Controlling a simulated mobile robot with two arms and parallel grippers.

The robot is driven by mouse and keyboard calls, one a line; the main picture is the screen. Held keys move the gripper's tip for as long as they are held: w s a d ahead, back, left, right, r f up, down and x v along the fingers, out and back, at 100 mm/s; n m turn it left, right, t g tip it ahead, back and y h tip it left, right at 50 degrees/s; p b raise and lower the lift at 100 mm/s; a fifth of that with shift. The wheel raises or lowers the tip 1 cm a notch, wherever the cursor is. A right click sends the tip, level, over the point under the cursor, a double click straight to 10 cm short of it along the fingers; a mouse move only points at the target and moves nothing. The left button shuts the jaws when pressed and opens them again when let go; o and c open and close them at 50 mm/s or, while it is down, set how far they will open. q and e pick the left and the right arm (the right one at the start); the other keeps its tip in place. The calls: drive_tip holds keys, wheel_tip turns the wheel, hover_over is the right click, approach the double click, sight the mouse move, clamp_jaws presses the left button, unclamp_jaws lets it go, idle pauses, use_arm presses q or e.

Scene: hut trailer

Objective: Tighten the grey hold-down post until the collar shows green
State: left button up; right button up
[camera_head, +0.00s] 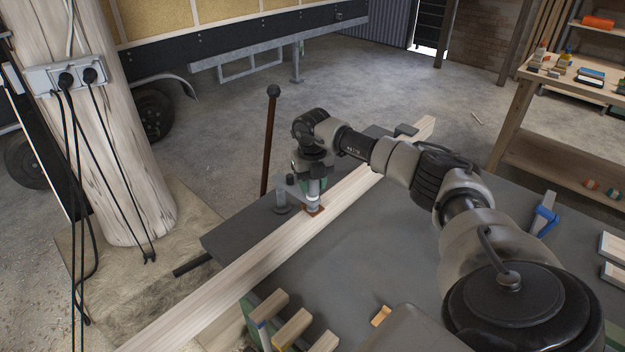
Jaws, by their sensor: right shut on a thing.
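The grey hold-down post (313,198) stands upright on the long pale timber beam, with a small brown pad under its foot. My right gripper (314,178) reaches down from above and is shut on the upper part of the post. The gripper hides the top of the post. Some green shows beside the gripper, but I cannot tell whether it belongs to the collar. The timber beam (235,275) lies diagonally across the dark grey bench top (370,255). My left gripper is not in view.
A short grey fitting (282,198) stands just left of the post. A tall dark lever with a round knob (269,135) rises behind it. Wood blocks (290,328) are at the bench's front edge, and a blue clamp (546,212) is at right.

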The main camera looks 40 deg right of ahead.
drive_tip(key=shift+r+m+p, duration=0.1)
drive_tip(key=shift+m+p, duration=0.4)
drive_tip(key=shift+m, duration=1.5)
drive_tip(key=o, duration=0.9)
wheel_tip(320, 180, up, 11)
drive_tip(key=shift+f+b, duration=0.1)
drive_tip(key=shift+b, duration=0.95)
